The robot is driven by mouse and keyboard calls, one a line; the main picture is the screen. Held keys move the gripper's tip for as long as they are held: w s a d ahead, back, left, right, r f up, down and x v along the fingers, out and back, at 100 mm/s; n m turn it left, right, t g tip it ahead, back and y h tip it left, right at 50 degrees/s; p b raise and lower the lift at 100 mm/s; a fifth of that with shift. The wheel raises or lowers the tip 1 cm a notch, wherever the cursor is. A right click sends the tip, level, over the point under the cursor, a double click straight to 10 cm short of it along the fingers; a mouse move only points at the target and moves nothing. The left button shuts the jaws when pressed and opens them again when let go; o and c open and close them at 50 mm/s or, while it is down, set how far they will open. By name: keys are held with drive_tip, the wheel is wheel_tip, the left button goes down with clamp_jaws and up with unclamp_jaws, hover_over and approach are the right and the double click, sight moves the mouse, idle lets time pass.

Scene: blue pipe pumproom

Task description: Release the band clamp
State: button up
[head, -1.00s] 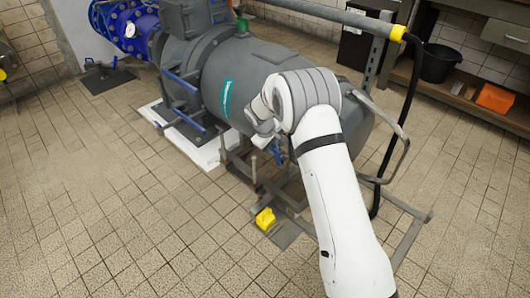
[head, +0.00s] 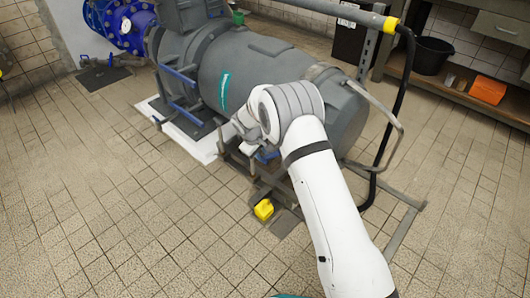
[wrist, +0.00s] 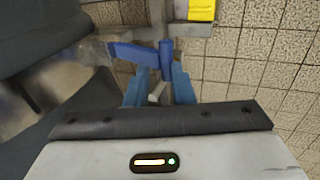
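In the wrist view, a shiny metal band (wrist: 65,82) wraps the dark grey cylinder. A blue lever (wrist: 135,53) with a blue crosspiece (wrist: 166,62) sticks out from beside it; I take this to be the band clamp's handle. My gripper (wrist: 157,84) has two blue fingers, apart, one on each side of a small pale piece just below the crosspiece. The crosspiece's lower end is at the fingertips; whether they touch it I cannot tell. In the head view, my white wrist is beside the grey motor (head: 270,75), and a blue part (head: 268,156) shows below it.
A yellow block (head: 263,209) sits on the floor by the metal frame, and also shows in the wrist view (wrist: 201,10). A black hose (head: 402,110) and bent rail (head: 385,125) stand right of my arm. Tiled floor is free at left.

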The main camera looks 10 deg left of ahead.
drive_tip(key=o, duration=0.3)
drive_tip(key=shift+a+f, duration=0.1)
drive_tip(key=shift+a, duration=0.1)
drive_tip(key=p+v, duration=0.3)
drive_tip(key=v, duration=0.4)
drive_tip(key=shift+s+r, duration=0.15)
drive_tip(key=shift+r, duration=0.25)
